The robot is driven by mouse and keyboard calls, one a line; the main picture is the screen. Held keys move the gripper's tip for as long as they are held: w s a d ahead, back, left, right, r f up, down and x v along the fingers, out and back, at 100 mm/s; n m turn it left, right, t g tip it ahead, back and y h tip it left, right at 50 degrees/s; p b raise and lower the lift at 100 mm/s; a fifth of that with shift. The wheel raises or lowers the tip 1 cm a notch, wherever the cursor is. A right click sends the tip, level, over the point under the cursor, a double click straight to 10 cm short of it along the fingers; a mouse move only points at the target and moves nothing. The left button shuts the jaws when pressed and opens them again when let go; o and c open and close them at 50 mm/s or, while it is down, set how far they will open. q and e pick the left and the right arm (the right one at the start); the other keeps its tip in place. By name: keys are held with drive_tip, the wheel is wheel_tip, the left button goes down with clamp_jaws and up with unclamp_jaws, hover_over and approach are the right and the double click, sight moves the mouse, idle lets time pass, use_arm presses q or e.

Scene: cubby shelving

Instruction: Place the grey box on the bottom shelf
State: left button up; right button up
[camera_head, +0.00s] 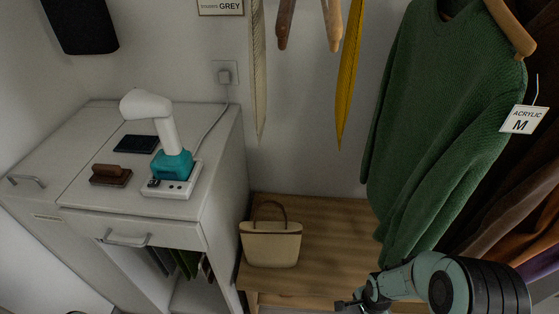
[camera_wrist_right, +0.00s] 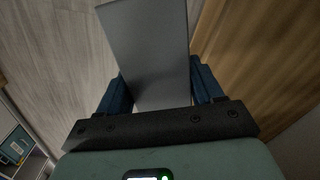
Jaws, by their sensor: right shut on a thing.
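The grey box (camera_wrist_right: 147,45) fills the upper middle of the right wrist view as a flat, plain grey panel. My right gripper (camera_wrist_right: 161,80) is shut on it, with a dark blue finger on each side. In the head view my right gripper (camera_head: 352,304) is at the bottom edge, in front of the wooden bench, and the box is not visible there. My left gripper is in neither view. The wooden bench (camera_head: 335,245) shows its top; any shelf beneath it is hidden, so I cannot tell where the bottom shelf is.
A beige handbag (camera_head: 271,243) stands on the bench. A green sweater (camera_head: 440,130) hangs above its right side. A white cabinet (camera_head: 225,180) at left carries a teal-based white device (camera_head: 165,135). The right wrist view shows wood (camera_wrist_right: 240,50) at right and open floor (camera_wrist_right: 60,60) at left.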

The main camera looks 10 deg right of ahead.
drive_tip(key=shift+s, duration=0.25)
drive_tip(key=shift+w+a+r+n, duration=0.1)
drive_tip(key=shift+w+a+n, duration=0.1)
drive_tip(key=shift+w+n, duration=0.15)
drive_tip(key=w+a+r+n, duration=0.4)
drive_tip(key=w+a+n, duration=0.85)
drive_tip(key=n, duration=0.35)
use_arm(q)
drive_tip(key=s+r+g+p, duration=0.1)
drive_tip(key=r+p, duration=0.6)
drive_tip(key=p, duration=0.1)
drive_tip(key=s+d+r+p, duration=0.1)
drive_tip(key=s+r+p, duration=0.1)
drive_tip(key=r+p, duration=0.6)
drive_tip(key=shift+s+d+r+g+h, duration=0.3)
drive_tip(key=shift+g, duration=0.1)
use_arm(e)
drive_tip(key=w+r, duration=0.1)
drive_tip(key=r, duration=0.8)
drive_tip(key=w+r, duration=0.2)
drive_tip(key=r, duration=0.7)
drive_tip(key=shift+w+d+r, duration=0.25)
drive_tip(key=shift+w+d, duration=0.05)
drive_tip(key=shift+d, duration=0.05)
